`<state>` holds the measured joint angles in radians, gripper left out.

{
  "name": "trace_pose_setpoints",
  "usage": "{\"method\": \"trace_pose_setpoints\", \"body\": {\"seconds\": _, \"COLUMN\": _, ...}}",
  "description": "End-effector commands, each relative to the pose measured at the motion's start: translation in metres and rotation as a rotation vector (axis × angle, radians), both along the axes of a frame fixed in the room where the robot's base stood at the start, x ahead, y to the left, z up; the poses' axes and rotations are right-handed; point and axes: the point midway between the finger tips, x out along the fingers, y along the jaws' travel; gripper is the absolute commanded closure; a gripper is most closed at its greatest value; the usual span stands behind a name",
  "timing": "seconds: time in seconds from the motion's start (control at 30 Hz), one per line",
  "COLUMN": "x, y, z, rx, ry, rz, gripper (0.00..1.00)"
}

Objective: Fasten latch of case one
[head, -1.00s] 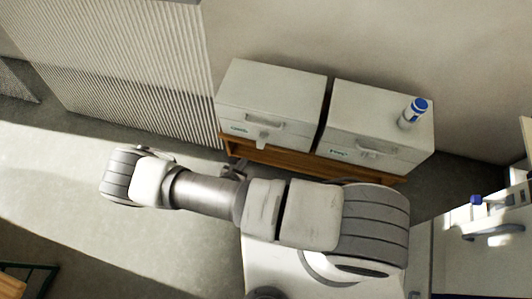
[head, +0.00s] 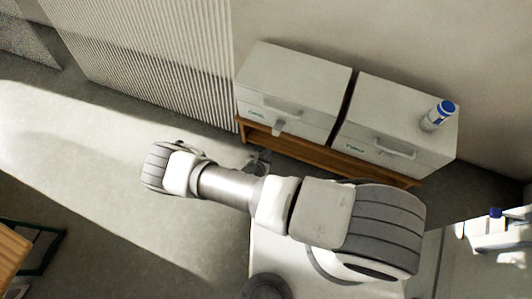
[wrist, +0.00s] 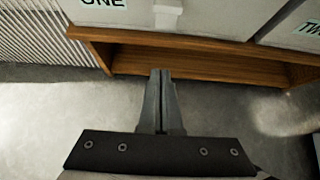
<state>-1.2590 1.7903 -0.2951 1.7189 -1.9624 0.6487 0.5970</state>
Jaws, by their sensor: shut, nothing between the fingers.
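Case one (head: 292,78) is the left of two pale grey cases on a wooden shelf unit, and its lid looks closed. Its label, reading "ONE" in the wrist view (wrist: 102,3), is on the front. Its latch (head: 279,127) is a small pale tab at the middle of the front; the wrist view shows it at the top (wrist: 167,13). I cannot tell whether the latch is engaged. My gripper (wrist: 160,73) is shut and empty, in front of the shelf and below the latch, apart from it. In the head view my gripper (head: 262,160) is partly hidden by my arm.
The second case (head: 395,115) stands to the right across a narrow gap, with a white and blue bottle (head: 438,116) on top. The wooden shelf unit (wrist: 200,62) has an open front below the cases. A ribbed panel (head: 160,50) is at left. The floor in front is clear.

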Motion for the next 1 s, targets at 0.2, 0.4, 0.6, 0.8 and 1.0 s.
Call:
{"method": "trace_pose_setpoints", "body": {"seconds": 0.2, "x": 0.036, "y": -0.014, "z": -0.036, "rx": -0.002, "ry": -0.001, "rz": 0.000, "gripper": 1.00}}
{"method": "trace_pose_setpoints", "body": {"seconds": 0.4, "x": 0.053, "y": -0.019, "z": -0.020, "rx": -0.001, "ry": 0.000, "rz": 0.001, "gripper": 1.00}}
{"method": "trace_pose_setpoints", "body": {"seconds": 0.6, "x": 0.058, "y": -0.021, "z": -0.004, "rx": 0.001, "ry": 0.002, "rz": 0.000, "gripper": 1.00}}
{"method": "trace_pose_setpoints", "body": {"seconds": 0.8, "x": 0.058, "y": -0.022, "z": -0.002, "rx": 0.000, "ry": 0.003, "rz": -0.001, "gripper": 1.00}}
{"method": "trace_pose_setpoints", "body": {"seconds": 1.0, "x": 0.058, "y": -0.022, "z": -0.002, "rx": 0.001, "ry": 0.004, "rz": 0.000, "gripper": 1.00}}
